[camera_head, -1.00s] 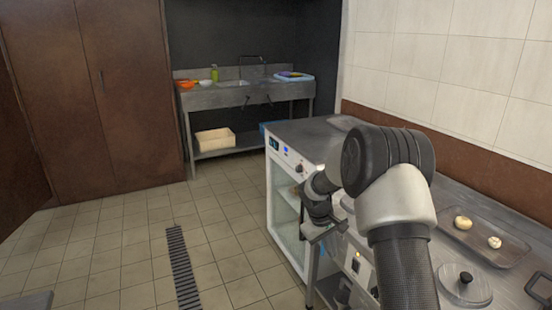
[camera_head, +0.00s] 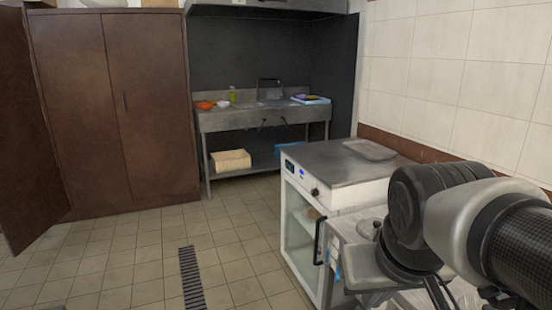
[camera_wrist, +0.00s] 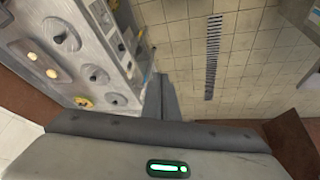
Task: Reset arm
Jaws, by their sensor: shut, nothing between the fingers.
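My gripper shows in the wrist view (camera_wrist: 162,92), with its grey fingers together and nothing held between them. My arm is folded at the lower right in the head view, over the edge of the stockpot counter. The wrist view looks down past the gripper at the floor and at the counter (camera_wrist: 88,28). The gripper is apart from the lidded pots.
Lidded pots (camera_wrist: 66,41) and a tray with two pale buns (camera_wrist: 36,53) are on the counter. A glass-front cabinet (camera_head: 302,238) stands left of my arm. A sink table (camera_head: 240,118) and brown wardrobe (camera_head: 110,110) are behind.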

